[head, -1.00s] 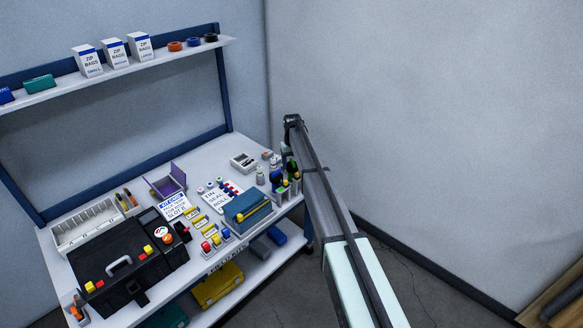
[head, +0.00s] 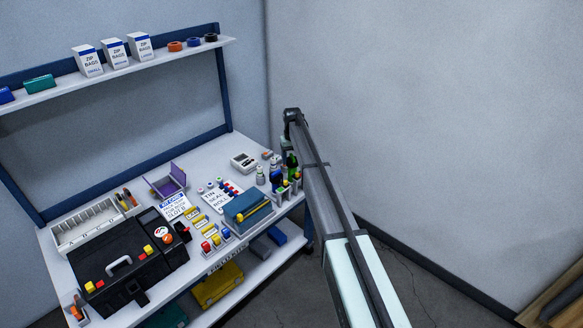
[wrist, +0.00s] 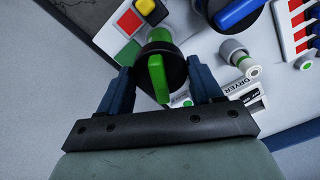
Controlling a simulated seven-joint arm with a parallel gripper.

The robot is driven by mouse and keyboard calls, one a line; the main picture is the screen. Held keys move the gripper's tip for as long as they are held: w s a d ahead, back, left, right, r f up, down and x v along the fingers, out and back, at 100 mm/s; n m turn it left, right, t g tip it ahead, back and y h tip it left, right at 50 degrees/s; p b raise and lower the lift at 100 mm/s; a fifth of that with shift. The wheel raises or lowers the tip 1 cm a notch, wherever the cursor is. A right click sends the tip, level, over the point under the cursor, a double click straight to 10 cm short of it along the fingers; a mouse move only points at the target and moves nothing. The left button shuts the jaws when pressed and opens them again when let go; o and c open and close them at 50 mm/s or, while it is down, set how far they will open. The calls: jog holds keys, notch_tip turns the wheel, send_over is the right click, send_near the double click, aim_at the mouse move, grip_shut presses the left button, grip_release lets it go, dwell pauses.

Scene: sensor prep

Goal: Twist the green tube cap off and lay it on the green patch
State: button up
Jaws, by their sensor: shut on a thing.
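The green tube cap (wrist: 157,78), a dark round disc with a raised green grip bar, sits between the two fingers of my gripper (wrist: 160,88) in the wrist view. My gripper is shut on it. A green cylinder (wrist: 159,34) shows just beyond the cap; whether cap and tube are apart cannot be told. In the head view the green part (head: 291,160) shows under the end of my arm at the bench's right end. A green patch (wrist: 128,53) lies beside red and yellow patches at the upper left of the wrist view.
A blue-capped tube (wrist: 238,12) stands close by. A white bottle (wrist: 236,52) and a dryer label lie to the right of my gripper in the wrist view. A teal box (head: 247,208) and a black case (head: 125,262) stand on the crowded bench. A wall is behind.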

jog(key=shift+r, duration=1.05)
jog(key=w+d+f+m, duration=0.1)
jog(key=w+f, duration=0.1)
jog(key=w+d+f+m, duration=0.1)
jog(key=w+d+f, duration=0.1)
jog(key=f, duration=0.1)
jog(key=w+d+f+m, duration=0.1)
jog(key=w+d+f, duration=0.1)
jog(key=f, duration=0.1)
jog(key=shift+f, duration=2.8)
jog(key=o, duration=1.1)
jog(key=shift+o, duration=0.6)
